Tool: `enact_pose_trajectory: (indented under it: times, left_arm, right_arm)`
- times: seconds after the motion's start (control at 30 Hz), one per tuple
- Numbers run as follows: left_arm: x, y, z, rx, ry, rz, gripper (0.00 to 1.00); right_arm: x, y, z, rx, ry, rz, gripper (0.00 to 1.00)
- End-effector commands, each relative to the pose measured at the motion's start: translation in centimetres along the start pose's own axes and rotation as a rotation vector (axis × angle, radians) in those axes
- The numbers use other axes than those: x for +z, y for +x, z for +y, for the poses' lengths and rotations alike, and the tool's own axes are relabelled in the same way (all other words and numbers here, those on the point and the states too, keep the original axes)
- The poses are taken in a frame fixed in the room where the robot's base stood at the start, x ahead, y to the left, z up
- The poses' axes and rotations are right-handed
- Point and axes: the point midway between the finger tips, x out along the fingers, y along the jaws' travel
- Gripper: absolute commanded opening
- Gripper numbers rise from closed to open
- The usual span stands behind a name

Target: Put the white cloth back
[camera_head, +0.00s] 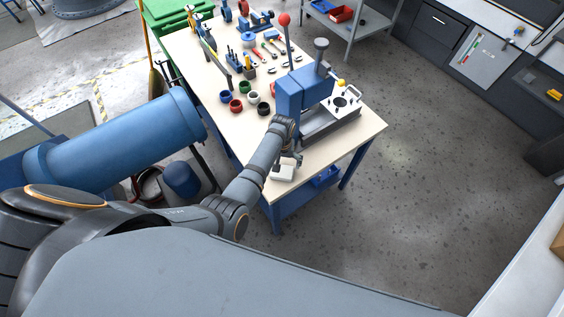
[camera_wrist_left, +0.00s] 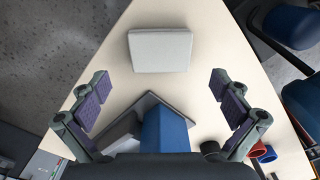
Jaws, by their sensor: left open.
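The white cloth (camera_head: 284,173) is a folded pale block lying on the near corner of the wooden-topped workbench (camera_head: 314,157). In the left wrist view the cloth (camera_wrist_left: 160,50) lies flat near the corner of the bench, ahead of my fingertips. My left gripper (camera_head: 291,157) is just above and beside the cloth in the head view. In the left wrist view my left gripper (camera_wrist_left: 161,87) is wide open, with nothing between its fingers. The cloth looks untouched. My right gripper is not in view.
A blue press (camera_head: 302,91) with a grey base stands on the bench close beside my left gripper. Several small coloured rings (camera_head: 252,97) and hand tools lie farther back. A large blue pipe (camera_head: 118,141) is left of the bench. The floor to the right is clear.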

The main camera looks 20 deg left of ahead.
Motion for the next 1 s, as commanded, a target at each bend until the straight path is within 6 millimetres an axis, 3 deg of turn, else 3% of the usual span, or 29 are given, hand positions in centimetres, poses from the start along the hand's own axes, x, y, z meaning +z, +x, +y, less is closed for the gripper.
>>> enact_pose_trajectory:
  times: [0.03, 0.13, 0.33, 1.0]
  left_arm:
    - [0.0, -2.3, 0.0, 0.0, 0.0, 0.0, 1.0]
    - [0.0, -4.0, 0.0, 0.0, 0.0, -0.001, 1.0]
    - [0.0, -5.5, 0.0, 0.0, 0.001, 0.0, 1.0]
    - [0.3, -6.0, -0.6, -0.002, -0.003, 0.006, 1.0]
  right_arm:
    - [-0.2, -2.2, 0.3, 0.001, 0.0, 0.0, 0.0]
    - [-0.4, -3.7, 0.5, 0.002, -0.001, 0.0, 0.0]
    - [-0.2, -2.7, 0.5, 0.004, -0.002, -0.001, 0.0]
    - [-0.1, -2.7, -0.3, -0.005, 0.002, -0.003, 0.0]
